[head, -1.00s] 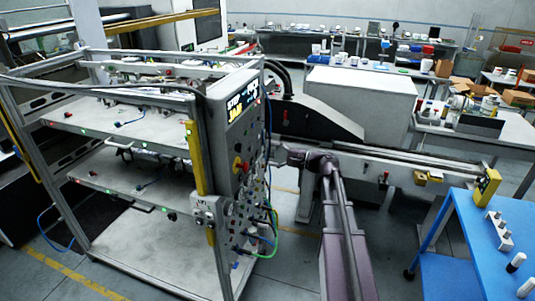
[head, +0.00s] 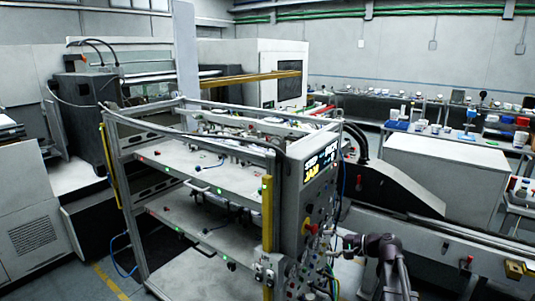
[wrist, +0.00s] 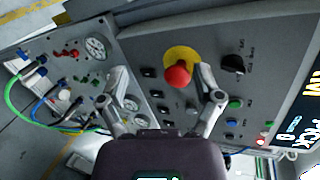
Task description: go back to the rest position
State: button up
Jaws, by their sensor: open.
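My gripper (wrist: 164,98) is open and empty in the wrist view. Its two fingers stand apart in front of a grey control panel (wrist: 205,35). A red mushroom button (wrist: 178,75) on a yellow base shows between the fingers; I cannot tell how far off it is. In the head view my arm (head: 388,262) rises at the bottom right, beside the panel (head: 318,190) on the front of the metal rack. My gripper is small there, close to the panel's lower right side, and its fingers are hard to make out.
The rack has shelves (head: 215,178) with small lights and a yellow upright (head: 267,215). Hoses and cables (wrist: 38,110) stick out from the panel near my gripper. A conveyor (head: 440,236) runs to the right of my arm. Grey floor shows at the lower left.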

jog(key=s+a+f+n+g+h+b, duration=0.1)
jog(key=s+a+f+n+g+h, duration=0.45)
jog(key=s+f, duration=0.5)
jog(key=s+d+f+n+g+h+b, duration=0.1)
jog(key=s+d+f+n+h, duration=0.1)
jog(key=s+f+h, duration=0.3)
jog(key=s+n+h, duration=0.1)
jog(key=s+h, duration=0.1)
jog(key=s, duration=0.1)
jog(key=shift+s+f, duration=0.15)
jog(key=shift+s, duration=0.05)
